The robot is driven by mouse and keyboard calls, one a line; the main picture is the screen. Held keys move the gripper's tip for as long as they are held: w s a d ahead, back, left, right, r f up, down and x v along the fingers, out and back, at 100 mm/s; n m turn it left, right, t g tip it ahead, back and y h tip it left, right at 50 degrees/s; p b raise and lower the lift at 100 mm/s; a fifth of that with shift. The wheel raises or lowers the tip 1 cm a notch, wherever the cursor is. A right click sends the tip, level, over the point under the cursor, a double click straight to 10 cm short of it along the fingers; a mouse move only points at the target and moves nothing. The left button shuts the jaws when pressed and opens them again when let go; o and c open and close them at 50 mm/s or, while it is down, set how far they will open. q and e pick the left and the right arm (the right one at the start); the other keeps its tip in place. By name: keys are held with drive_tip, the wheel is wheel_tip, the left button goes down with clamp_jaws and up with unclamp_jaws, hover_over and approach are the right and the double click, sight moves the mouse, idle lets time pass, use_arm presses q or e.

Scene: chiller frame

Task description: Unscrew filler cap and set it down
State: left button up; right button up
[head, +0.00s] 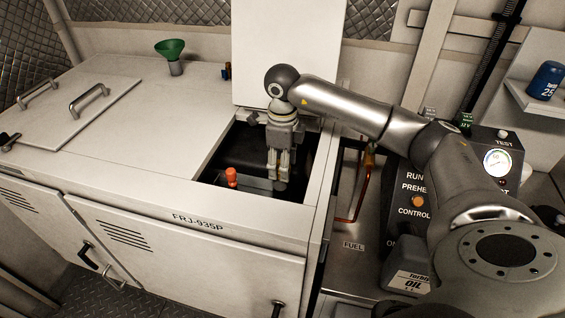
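My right gripper (278,178) points straight down into the open hatch (205,178) in the top of the pale cabinet. Its two fingers are close together, with their tips inside the opening. The picture is too small to tell whether they are shut on something. I cannot make out a filler cap for certain; the gripper covers part of the opening. An orange-red knob or handle (232,174) stands in the hatch to the left of the fingers, apart from them. My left gripper is not in view.
The raised white lid (288,55) stands behind the hatch. A green funnel (170,48) stands on the cabinet top, which has clear room left of the hatch. At right are a control panel (418,183), copper pipe (362,195), oil jug (408,272) and blue can (546,80).

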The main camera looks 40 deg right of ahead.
drive_tip(key=shift+w+d+f+n+b, duration=0.1)
drive_tip(key=shift+n+b, duration=0.25)
drive_tip(key=shift+n, duration=0.25)
drive_tip(key=shift+w+n+b, duration=0.1)
drive_tip(key=shift+n+b, duration=0.2)
drive_tip(key=shift+n, duration=0.3)
drive_tip(key=n+b, duration=0.1)
drive_tip(key=n, duration=0.3)
drive_tip(key=shift+n+b, duration=0.3)
drive_tip(key=shift+n, duration=0.1)
drive_tip(key=n+b, duration=0.1)
drive_tip(key=n, duration=0.3)
drive_tip(key=shift+w+d+n, duration=0.1)
drive_tip(key=shift+w+n, duration=0.05)
drive_tip(key=shift+n, duration=0.25)
drive_tip(key=n, duration=0.2)
drive_tip(key=shift+n+b, duration=0.4)
drive_tip(key=o, duration=1.1)
drive_tip(key=shift+w, duration=0.1)
